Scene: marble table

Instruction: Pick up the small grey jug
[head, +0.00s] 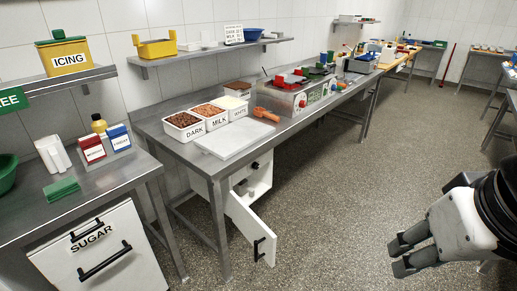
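My gripper (400,257) is at the lower right, over the open floor, with its dark fingers pointing left. It is well away from the tables. The view does not show clearly how far its fingers are apart, and I see nothing held. I cannot make out a small grey jug for certain. A small greyish thing (241,187) sits inside the open white cabinet (260,178) under the middle table, too small and shaded to identify.
The cabinet door (250,228) hangs open into the floor space. The steel table (172,148) carries labelled tubs (184,126), a pale slab (235,138) and a machine (300,95). A sugar bin (95,250) stands at lower left. The floor (340,200) between is clear.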

